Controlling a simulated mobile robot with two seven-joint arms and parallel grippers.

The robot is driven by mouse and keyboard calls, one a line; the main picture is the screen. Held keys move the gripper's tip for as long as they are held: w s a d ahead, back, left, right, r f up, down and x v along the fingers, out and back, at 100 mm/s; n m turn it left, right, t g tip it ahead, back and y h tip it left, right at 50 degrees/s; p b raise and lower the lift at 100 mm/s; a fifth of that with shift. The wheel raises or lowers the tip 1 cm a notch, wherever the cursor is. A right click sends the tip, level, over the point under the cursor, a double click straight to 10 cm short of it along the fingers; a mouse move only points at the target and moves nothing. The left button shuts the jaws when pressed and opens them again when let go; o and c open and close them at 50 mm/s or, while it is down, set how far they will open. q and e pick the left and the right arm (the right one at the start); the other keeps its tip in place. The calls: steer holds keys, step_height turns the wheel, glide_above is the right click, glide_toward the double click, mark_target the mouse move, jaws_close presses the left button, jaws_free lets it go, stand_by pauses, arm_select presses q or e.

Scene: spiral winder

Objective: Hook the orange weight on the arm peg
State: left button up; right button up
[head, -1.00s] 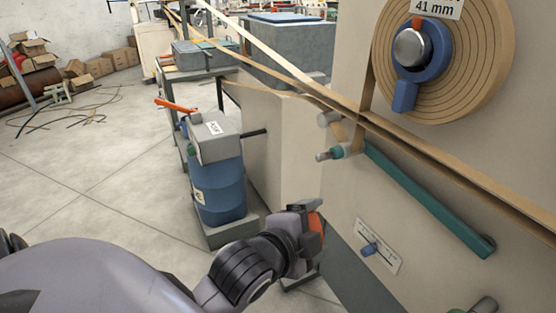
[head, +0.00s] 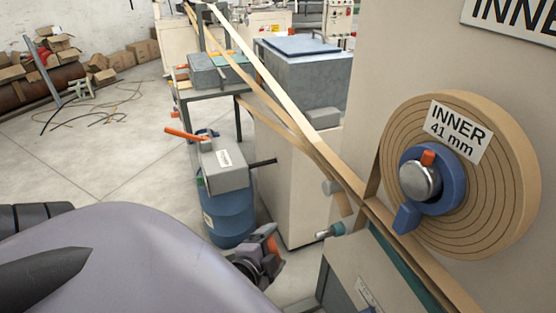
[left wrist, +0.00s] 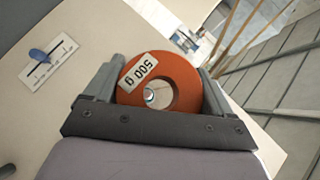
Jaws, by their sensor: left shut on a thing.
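The orange weight (left wrist: 186,75) is a flat ring with a round hole and a "500 g" label, seen face-on in the left wrist view. My left gripper (left wrist: 160,88) is shut on it, one finger at each side of the rim. In the head view my left gripper (head: 265,255) is below and left of the teal arm (head: 398,262), apart from it. A grey-tipped peg (head: 331,231) sticks out at the arm's upper left end. A small round tip, likely this peg, shows through the weight's hole. My right gripper is not in view.
A tan paper roll (head: 500,190) on a blue hub is at right, with paper strips (head: 300,125) running past the arm. A blue drum (head: 232,215) with a grey box (head: 225,165) on top stands beyond my gripper. Open floor is at left.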

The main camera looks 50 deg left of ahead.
arm_select(q)
steer(key=w+d, duration=0.2)
steer(key=w, duration=0.4)
steer(key=shift+d+f+b, duration=0.25)
steer(key=shift+f+b, duration=0.05)
steer(key=shift+b, duration=0.15)
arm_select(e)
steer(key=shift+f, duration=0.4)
